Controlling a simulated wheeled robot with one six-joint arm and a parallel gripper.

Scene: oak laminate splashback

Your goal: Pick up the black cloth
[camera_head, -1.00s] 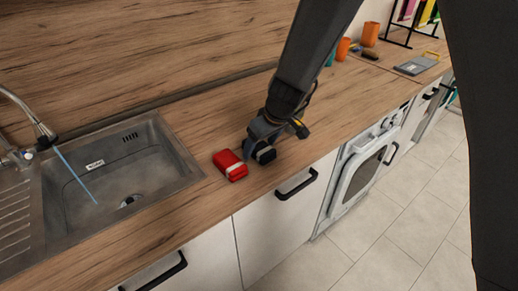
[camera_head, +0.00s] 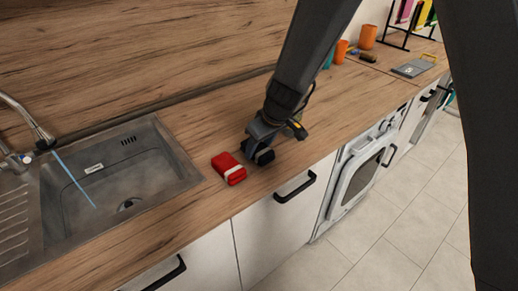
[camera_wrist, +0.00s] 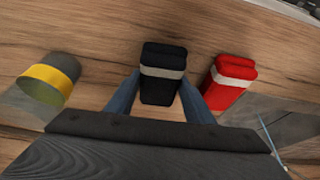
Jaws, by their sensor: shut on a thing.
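The black cloth (camera_wrist: 161,88) is a folded block with a pale band, centred in the wrist view between the two fingers. My gripper (camera_wrist: 160,98) is shut on it, with one finger at each side. In the head view my gripper (camera_head: 258,150) is low over the counter, and the black cloth (camera_head: 265,157) shows just below it. I cannot tell whether the cloth still touches the counter. A red folded cloth (camera_head: 229,168) with a pale band lies just left of it; it also shows in the wrist view (camera_wrist: 230,82).
The sink (camera_head: 115,175) with its running tap (camera_head: 40,137) is to the left. Orange cups (camera_head: 367,36), a grey board (camera_head: 415,66) and a rack (camera_head: 412,24) stand at the far right. The wooden counter (camera_head: 335,105) right of my gripper is mostly clear.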

